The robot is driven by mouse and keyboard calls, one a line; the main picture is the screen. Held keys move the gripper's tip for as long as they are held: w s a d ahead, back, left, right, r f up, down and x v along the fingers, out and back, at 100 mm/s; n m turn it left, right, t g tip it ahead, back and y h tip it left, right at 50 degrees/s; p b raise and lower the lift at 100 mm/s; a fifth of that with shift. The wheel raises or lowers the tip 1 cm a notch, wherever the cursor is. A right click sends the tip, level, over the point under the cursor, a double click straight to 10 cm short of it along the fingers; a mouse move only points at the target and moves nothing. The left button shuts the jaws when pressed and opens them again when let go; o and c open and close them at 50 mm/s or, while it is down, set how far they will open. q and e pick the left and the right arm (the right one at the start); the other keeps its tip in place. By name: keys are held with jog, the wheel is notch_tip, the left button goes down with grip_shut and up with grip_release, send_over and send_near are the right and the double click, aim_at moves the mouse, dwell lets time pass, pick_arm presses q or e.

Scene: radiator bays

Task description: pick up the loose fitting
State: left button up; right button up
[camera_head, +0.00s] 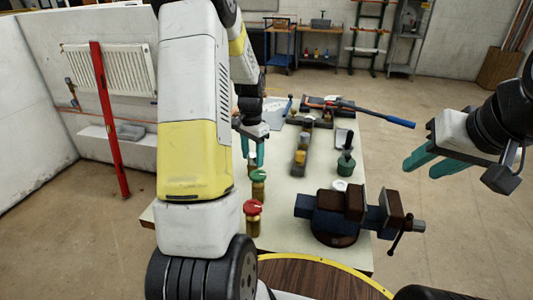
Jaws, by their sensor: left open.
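Several brass fittings stand upright along the left part of the table: one with a red cap (253,206), one with a green cap (259,175) and a pale-topped one (251,158) behind them. I cannot tell which one is the loose fitting. My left gripper (252,158) is open with teal fingers pointing down, around or just in front of the pale-topped fitting; I cannot tell whether they touch. My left arm hides part of the table's left side. My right gripper (422,168) has its teal fingers apart, empty, in the air right of the table.
A blue vise (325,211) stands at the table's front right. A green-based dark tool (346,158) stands behind it. A dark narrow rack (300,160) holds small brass parts. A blue-handled wrench (385,117) overhangs the right edge. A red post (108,125) and radiator (112,68) are left.

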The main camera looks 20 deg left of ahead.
pick_arm(q)
jog(key=shift+c, duration=0.2)
grip_shut()
jog(key=shift+r, duration=0.1)
jog(key=shift+r, duration=0.15)
jog(key=shift+r, duration=1.35)
jog(key=shift+r, duration=2.25)
